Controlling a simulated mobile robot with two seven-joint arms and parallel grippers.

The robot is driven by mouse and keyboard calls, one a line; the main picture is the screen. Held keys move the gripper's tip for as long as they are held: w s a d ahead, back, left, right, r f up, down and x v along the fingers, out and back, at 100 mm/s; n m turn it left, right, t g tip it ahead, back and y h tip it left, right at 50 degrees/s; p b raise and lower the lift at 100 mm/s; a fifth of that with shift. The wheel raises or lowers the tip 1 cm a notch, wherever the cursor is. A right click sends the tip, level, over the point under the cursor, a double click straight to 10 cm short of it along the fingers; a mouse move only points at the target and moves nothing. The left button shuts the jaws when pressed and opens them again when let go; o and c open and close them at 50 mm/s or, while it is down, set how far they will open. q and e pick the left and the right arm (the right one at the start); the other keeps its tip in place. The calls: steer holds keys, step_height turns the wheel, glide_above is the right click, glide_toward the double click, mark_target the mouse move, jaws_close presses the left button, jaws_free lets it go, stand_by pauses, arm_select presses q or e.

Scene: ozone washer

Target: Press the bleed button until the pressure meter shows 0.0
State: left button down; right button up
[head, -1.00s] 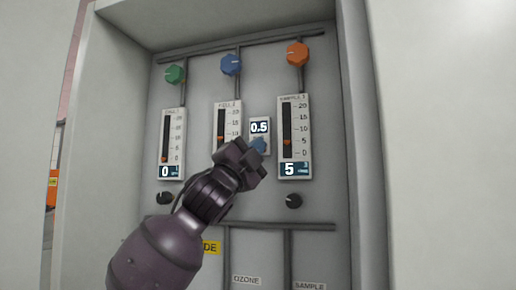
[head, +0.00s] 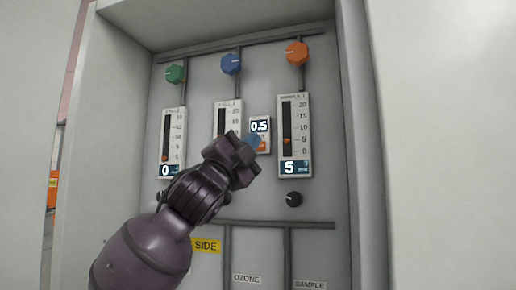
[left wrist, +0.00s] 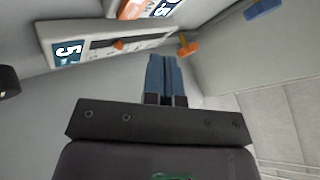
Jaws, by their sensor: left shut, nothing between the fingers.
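The pressure meter (head: 260,126) is a small white panel with a dark display reading 0.5, between the middle and right gauges. Just below its display an orange patch (head: 262,147) shows, apparently the bleed button; the gripper partly covers that area. My left gripper (head: 254,141) is shut and empty, its blue fingertips just left of the orange patch; I cannot tell whether they touch the panel. In the left wrist view the shut blue fingers (left wrist: 163,76) point toward the cabinet, with the meter (left wrist: 165,6) and orange patch (left wrist: 133,9) at the top edge. My right gripper is not in view.
The cabinet holds a left gauge (head: 172,142) reading 0, a partly hidden middle gauge (head: 228,112) and a right gauge (head: 295,135) reading 5. Green (head: 175,73), blue (head: 231,64) and orange (head: 297,52) knobs sit above. A black knob (head: 294,199) is below right.

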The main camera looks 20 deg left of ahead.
arm_select(q)
steer(key=shift+s, duration=1.25)
